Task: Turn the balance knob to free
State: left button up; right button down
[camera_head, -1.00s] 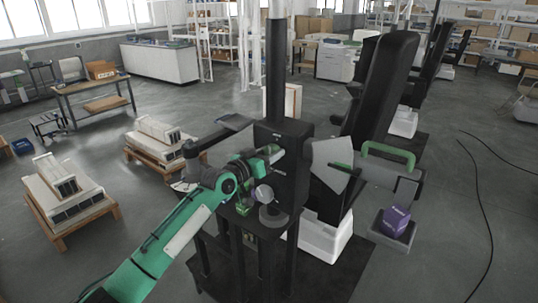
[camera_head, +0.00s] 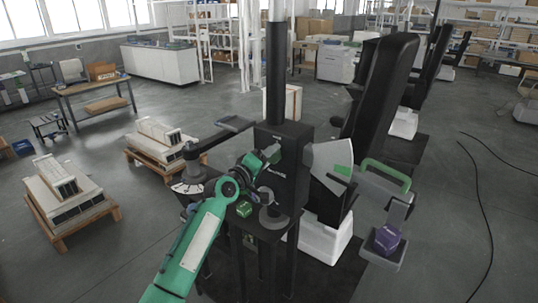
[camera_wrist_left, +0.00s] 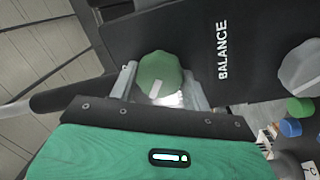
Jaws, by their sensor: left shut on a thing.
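The balance knob (camera_wrist_left: 161,72) is green with a white mark and sits on the black panel beside the word BALANCE in the left wrist view. My left gripper (camera_wrist_left: 160,88) has its two grey fingers on either side of the knob, closed on it. In the head view my left gripper (camera_head: 270,157) reaches the front of the black column box (camera_head: 293,165). The knob is small there and partly hidden by the gripper. My right gripper is out of view.
A grey knob (camera_wrist_left: 302,68) is beside the label. A beam with a green handle (camera_head: 386,174) carries a purple block (camera_head: 387,239) on a grey tray at right. A dial (camera_head: 187,187) stands at left. A small green block (camera_head: 243,209) rests on the shelf below the box.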

pick_arm(q)
jog(key=shift+n+t+y+p, duration=0.35)
jog(key=shift+n+p, duration=1.4)
jog(key=shift+n, duration=2.05)
jog(key=shift+f, duration=0.1)
jog(key=o, duration=1)
jog(key=shift+s, duration=0.15)
jog(key=b+v, duration=0.3)
jog(key=v, duration=1)
jog(key=shift+s+a+f+b, duration=0.1)
jog(key=shift+s+a+b, duration=0.1)
jog(key=shift+a+b, duration=0.1)
